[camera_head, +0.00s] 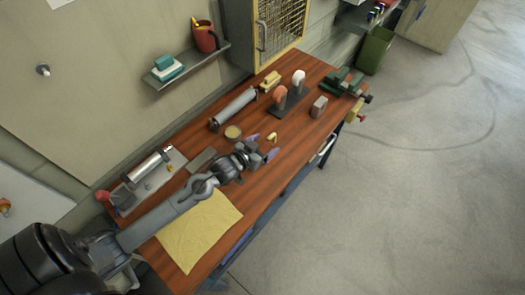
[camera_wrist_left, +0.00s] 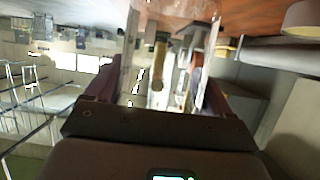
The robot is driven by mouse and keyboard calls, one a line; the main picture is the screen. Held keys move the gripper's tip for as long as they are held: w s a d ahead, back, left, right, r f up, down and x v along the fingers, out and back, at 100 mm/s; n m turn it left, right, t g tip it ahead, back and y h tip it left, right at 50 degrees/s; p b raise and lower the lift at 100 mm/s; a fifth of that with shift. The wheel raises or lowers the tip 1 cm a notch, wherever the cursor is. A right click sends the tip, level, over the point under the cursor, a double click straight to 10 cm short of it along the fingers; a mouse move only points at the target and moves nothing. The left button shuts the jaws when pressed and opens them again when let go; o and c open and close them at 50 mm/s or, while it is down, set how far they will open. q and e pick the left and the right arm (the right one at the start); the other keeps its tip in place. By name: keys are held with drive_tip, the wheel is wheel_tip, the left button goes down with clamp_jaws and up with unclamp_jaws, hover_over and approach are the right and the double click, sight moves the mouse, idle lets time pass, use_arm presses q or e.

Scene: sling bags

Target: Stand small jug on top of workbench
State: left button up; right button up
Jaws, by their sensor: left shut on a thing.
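My left gripper (camera_head: 262,146) is above the middle of the wooden workbench (camera_head: 228,185), with its two purple fingertips apart. In the left wrist view it is shut on a clear, glass-like thing, which I take to be the small jug (camera_wrist_left: 170,75). The bench and its tools show through it. In the head view the jug is too faint to make out. Whether its base touches the bench cannot be told. My right gripper is not in view.
A yellow cloth (camera_head: 200,228) lies at the near end of the bench. A roll of tape (camera_head: 233,132), a grey cylinder (camera_head: 233,109), a dark stand with rounded tops (camera_head: 281,95), a grey block (camera_head: 319,106) and a green vise (camera_head: 343,82) stand farther along. Bare wood shows right of the gripper.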

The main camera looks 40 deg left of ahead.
sight(266, 150)
use_arm(q)
drive_tip(key=shift+a+f, duration=0.2)
drive_tip(key=shift+f, duration=1.85)
drive_tip(key=shift+f, duration=0.2)
drive_tip(key=o, duration=1)
drive_tip(key=shift+r, duration=0.15)
